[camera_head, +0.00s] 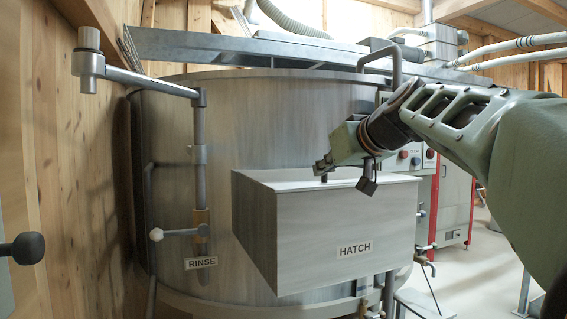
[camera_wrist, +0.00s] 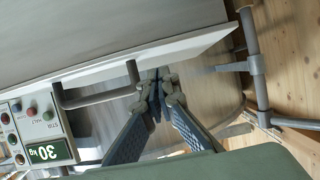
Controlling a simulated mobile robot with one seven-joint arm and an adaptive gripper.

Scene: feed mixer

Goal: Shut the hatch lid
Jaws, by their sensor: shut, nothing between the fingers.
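The hatch (camera_head: 345,230) is a grey box-shaped body on the front of the round tank, marked with a HATCH label. Its pale top (camera_head: 285,178) shows as a narrow, nearly level strip. I cannot tell how far its lid stands from shut. My gripper (camera_wrist: 158,80) is shut and empty, its fingertips together just past the white edge of a broad grey panel (camera_wrist: 110,30) in the wrist view. A dark U-shaped bar (camera_wrist: 98,99) is beside the fingers. In the head view my arm's end hangs over the hatch top, hiding part of it.
The tank (camera_head: 290,115) stands behind the hatch. A rinse pipe (camera_head: 200,130) with a swing arm is at left, near the wooden wall (camera_head: 80,180). A control panel with a display (camera_wrist: 48,153) is on the opposite side. Open floor shows at right.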

